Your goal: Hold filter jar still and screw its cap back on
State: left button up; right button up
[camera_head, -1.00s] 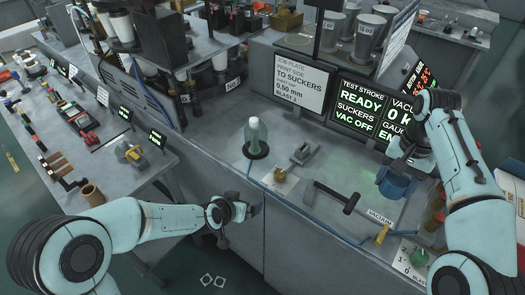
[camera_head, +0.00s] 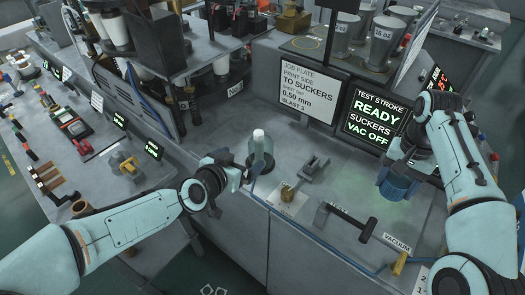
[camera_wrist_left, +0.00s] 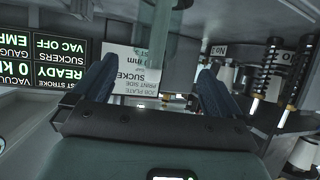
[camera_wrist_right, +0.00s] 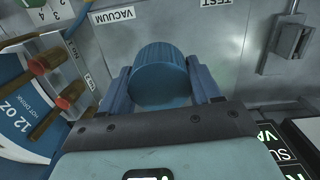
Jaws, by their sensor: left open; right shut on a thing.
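The filter jar (camera_head: 261,147) is a translucent greenish bottle with a pale narrow top. It stands upright in a dark ring on the bench. My left gripper (camera_head: 236,168) is open just to the left of the jar in the head view. In the left wrist view the jar (camera_wrist_left: 158,40) shows beyond and between the open fingers (camera_wrist_left: 152,82). My right gripper (camera_head: 402,168) is shut on the blue ribbed cap (camera_head: 397,187), held over the right part of the bench, apart from the jar. The cap (camera_wrist_right: 160,75) sits between both fingers in the right wrist view.
A grey block fixture (camera_head: 313,166) and a brass piece on a pale plate (camera_head: 288,192) lie right of the jar. Sign panels (camera_head: 305,90) and a screen (camera_head: 372,118) stand behind.

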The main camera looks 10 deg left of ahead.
aim_at(253, 152)
jog(key=shift+s+f, duration=0.1)
jog(key=shift+s, duration=0.05)
pick_arm(q)
jog(key=b+x, duration=0.1)
jog(key=x, duration=0.5)
jog(key=shift+f+b, duration=0.1)
jog(key=shift+b, duration=0.2)
jog(key=shift+w+d+f, duration=0.1)
jog(key=shift+w, duration=0.25)
pick_arm(e)
notch_tip(253, 152, down, 2)
jog(key=shift+s+f, duration=0.1)
jog(key=shift+s, duration=0.05)
pick_arm(q)
jog(key=x, duration=0.5)
jog(key=shift+d, duration=0.25)
pick_arm(e)
jog(key=shift+f, duration=0.15)
pick_arm(q)
jog(key=shift+c, duration=0.3)
